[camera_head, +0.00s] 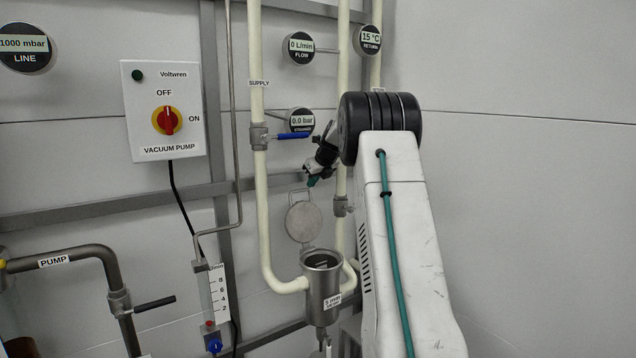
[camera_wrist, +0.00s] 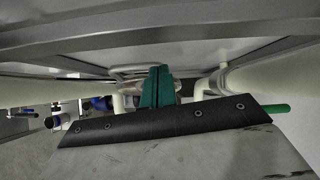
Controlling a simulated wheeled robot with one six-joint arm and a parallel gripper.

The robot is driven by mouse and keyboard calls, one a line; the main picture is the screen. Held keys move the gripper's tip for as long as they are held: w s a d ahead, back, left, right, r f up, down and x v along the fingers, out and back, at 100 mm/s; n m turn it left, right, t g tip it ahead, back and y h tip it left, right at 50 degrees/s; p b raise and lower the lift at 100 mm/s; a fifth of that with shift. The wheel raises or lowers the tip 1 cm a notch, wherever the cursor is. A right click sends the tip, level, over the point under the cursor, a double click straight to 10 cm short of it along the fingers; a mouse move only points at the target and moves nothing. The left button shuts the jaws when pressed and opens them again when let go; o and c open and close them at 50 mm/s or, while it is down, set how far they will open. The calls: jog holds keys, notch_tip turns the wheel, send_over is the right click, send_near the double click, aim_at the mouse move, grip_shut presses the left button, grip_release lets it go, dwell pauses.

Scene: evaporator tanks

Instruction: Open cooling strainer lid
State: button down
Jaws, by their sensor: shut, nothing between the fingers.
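The cooling strainer is a metal cup (camera_head: 322,295) at the lower middle of the head view, with its dark top opening exposed. Its round grey lid (camera_head: 303,222) stands raised, close to upright, above and behind the rim, with a wire handle loop at its top. My gripper (camera_head: 312,182) is just above the lid, near the handle loop; whether they touch I cannot tell. In the wrist view the green fingers (camera_wrist: 157,86) are together and hold nothing. A pale curved shape beside them may be part of the lid or handle. My arm covers the area right of the strainer.
The cream supply pipe (camera_head: 263,220) with a blue-handled valve (camera_head: 290,136) runs left of my gripper. Another pipe (camera_head: 341,230) stands behind it. A strainer gauge (camera_head: 301,120) is just above. A vacuum pump switch box (camera_head: 166,108) and a flow tube (camera_head: 217,295) are further left.

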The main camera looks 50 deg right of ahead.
dwell(0.4)
notch_tip(320, 180, up, 12)
jog(key=shift+w+d+f, duration=0.15)
jog(key=shift+d+f, duration=0.05)
jog(key=shift+d, duration=0.25)
